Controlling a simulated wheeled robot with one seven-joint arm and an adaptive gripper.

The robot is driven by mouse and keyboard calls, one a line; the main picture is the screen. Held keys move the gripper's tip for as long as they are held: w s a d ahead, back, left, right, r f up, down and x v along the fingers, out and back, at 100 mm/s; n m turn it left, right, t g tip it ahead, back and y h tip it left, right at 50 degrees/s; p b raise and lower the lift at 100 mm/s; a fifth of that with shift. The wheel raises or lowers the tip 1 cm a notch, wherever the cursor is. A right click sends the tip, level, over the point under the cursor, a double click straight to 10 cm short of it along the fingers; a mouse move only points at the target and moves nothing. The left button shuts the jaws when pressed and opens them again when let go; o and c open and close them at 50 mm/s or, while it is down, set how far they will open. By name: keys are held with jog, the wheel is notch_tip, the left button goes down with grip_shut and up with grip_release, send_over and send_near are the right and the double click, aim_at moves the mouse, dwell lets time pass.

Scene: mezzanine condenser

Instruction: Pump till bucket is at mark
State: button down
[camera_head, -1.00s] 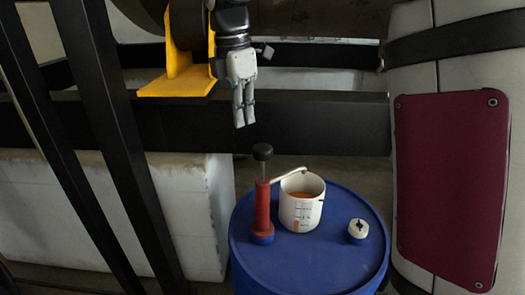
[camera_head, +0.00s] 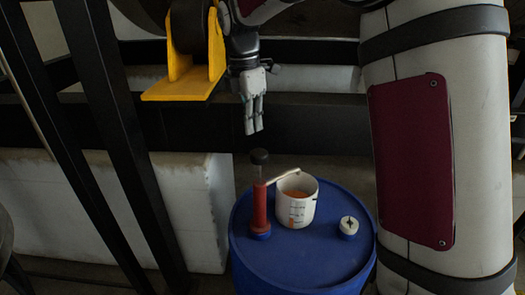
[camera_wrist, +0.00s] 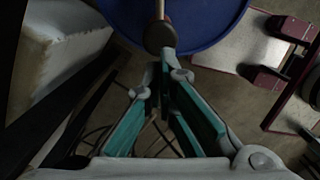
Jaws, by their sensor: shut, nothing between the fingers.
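A red hand pump (camera_head: 260,208) stands upright on a blue drum (camera_head: 300,270). Its rod is raised, with a dark round knob (camera_head: 259,157) on top. Its pale spout (camera_head: 284,174) reaches over the rim of a white bucket (camera_head: 296,208). The bucket has dark scale marks and an orange strip on its side; orange shows inside, but I cannot read the level against a mark. My gripper (camera_head: 252,132) is shut and empty, pointing down just above the knob, apart from it in the head view. In the wrist view, the knob (camera_wrist: 160,36) is just beyond my fingertips (camera_wrist: 161,68).
A white cap (camera_head: 348,227) sits on the drum, right of the bucket. A yellow bracket (camera_head: 185,85) stands close left of my wrist. Dark beams (camera_head: 110,140) rise at the left, and a dark rail (camera_head: 190,125) runs behind. A pale block (camera_head: 150,200) is left of the drum.

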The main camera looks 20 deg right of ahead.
aim_at(257, 152)
jog(key=shift+d+f, duration=0.1)
jog(key=shift+d, duration=0.05)
jog(key=shift+w, duration=0.1)
jog(key=shift+f, duration=0.1)
jog(key=shift+d+f+b, duration=0.2)
jog(key=shift+f+b, duration=0.1)
jog(key=shift+f, duration=1.4)
jog(key=shift+d+f+b, duration=0.15)
jog(key=shift+f+b, duration=0.15)
jog(key=shift+f, duration=1.4)
